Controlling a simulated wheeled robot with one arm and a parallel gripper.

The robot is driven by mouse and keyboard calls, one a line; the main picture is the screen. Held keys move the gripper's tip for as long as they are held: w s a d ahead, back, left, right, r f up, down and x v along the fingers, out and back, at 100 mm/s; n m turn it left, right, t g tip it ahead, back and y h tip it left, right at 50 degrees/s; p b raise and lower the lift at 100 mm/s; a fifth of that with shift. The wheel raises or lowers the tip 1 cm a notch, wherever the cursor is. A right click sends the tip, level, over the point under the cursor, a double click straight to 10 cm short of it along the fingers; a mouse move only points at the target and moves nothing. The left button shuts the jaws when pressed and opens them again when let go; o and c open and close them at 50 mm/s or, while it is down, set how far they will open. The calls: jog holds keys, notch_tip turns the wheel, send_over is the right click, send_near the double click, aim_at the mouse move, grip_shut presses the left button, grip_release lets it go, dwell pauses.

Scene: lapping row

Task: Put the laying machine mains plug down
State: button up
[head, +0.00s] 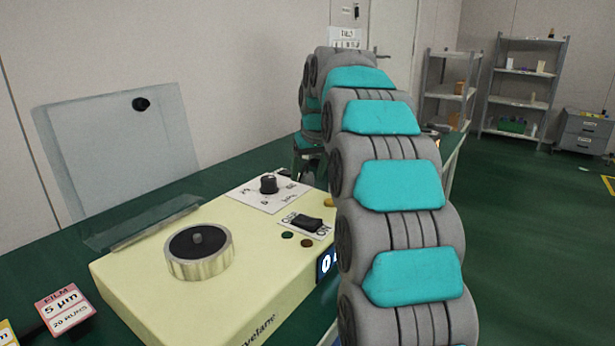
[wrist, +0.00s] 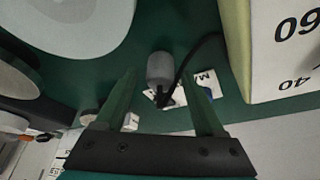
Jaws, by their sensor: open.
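The mains plug (wrist: 160,67) is a small grey rounded body on or just above the green bench top in the wrist view. A black cable (wrist: 188,68) runs from it towards the cream machine. My gripper (wrist: 158,78) is open, with one green finger on each side of the plug and visible gaps between. In the head view my arm hides the plug and most of the gripper. The cream machine (head: 215,275) stands on the bench with a round metal platen, a black dial knob and a rocker switch.
White labels (wrist: 205,80) lie beside the plug, and a large pale round thing (wrist: 80,20) is at upper left in the wrist view. A clear shield (head: 120,145) stands behind the machine. A film sign (head: 65,311) is at front left. Shelves (head: 520,90) stand far right.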

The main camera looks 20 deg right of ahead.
jog(key=v, duration=1.1)
jog(key=shift+r, duration=0.2)
